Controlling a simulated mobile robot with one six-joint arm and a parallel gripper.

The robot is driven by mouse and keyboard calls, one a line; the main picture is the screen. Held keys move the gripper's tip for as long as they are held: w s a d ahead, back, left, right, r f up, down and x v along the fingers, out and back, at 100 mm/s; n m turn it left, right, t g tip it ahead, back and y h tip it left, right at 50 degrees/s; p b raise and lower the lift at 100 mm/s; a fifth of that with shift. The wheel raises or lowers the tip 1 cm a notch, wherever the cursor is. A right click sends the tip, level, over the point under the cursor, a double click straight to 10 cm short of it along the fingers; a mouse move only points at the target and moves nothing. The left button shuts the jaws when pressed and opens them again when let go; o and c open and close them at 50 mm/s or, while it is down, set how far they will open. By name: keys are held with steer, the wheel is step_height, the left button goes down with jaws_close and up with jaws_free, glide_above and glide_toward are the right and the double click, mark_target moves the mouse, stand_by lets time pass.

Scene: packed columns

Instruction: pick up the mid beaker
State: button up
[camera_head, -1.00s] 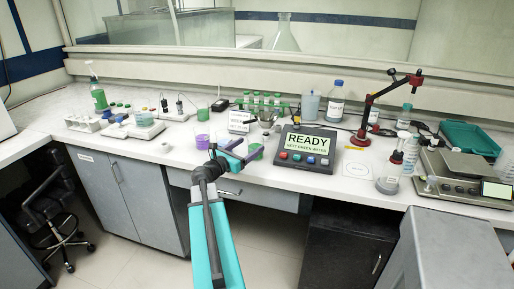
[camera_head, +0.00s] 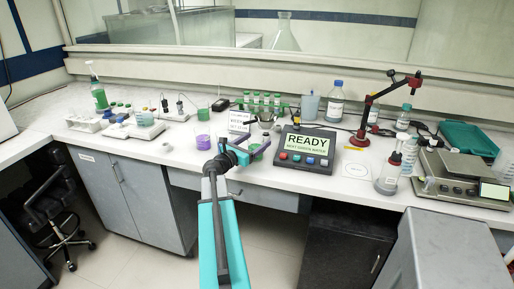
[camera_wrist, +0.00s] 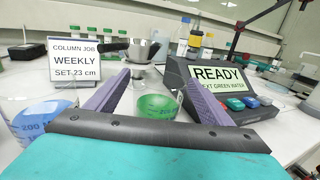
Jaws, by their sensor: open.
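In the wrist view a clear beaker of green liquid (camera_wrist: 157,106) stands upright between and beyond my fingers. In the head view this green beaker (camera_head: 256,152) is partly hidden by my gripper (camera_head: 254,144). My gripper, with purple fingers in the wrist view (camera_wrist: 153,78), is open and empty. I cannot tell whether the fingers reach around the beaker's sides. A beaker of purple liquid (camera_head: 203,141) stands to the left, and another green beaker (camera_head: 203,113) stands farther back. Which one is the mid beaker is not marked.
A marked beaker (camera_wrist: 38,120) is close at the left in the wrist view. A white sign (camera_wrist: 76,62) and a metal funnel-like vessel (camera_wrist: 142,50) stand behind. A READY panel (camera_head: 306,149) is close on the right.

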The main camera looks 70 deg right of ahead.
steer(key=shift+d, duration=0.1)
stand_by(0.5)
steer(key=c, duration=1.3)
